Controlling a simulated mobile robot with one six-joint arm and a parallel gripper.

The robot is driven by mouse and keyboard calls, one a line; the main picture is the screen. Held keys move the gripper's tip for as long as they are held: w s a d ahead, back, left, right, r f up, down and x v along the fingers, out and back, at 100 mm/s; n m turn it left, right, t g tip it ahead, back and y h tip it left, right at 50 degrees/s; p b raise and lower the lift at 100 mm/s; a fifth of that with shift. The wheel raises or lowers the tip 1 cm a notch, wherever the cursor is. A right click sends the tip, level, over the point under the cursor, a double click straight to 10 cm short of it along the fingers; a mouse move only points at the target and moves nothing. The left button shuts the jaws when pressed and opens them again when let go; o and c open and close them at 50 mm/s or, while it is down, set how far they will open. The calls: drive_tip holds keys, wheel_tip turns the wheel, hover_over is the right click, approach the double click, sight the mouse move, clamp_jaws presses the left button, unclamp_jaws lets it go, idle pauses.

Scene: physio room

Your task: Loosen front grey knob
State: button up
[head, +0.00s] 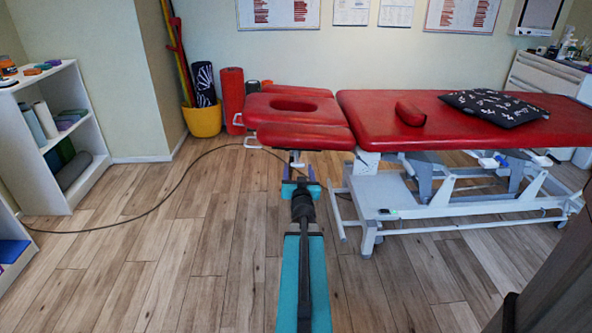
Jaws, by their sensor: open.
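The red treatment table (440,120) stands across the room with its padded head section (300,135) at the left. A small light-grey part (295,157), which looks like the front grey knob, shows just below the front edge of the head section. My gripper (300,172) is open, just below that part in the picture and pointing at it. Its fingers are small and dark in this view. I cannot tell whether they touch the knob or stand around it. My wrist hides what lies directly behind it.
The table's grey base frame (395,195) stands close on the right. A black cable (160,205) crosses the floor at left. A white shelf (62,140) and yellow bucket (203,121) stand further left.

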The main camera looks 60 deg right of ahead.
sight(297, 159)
drive_tip(key=shift+x, duration=1.45)
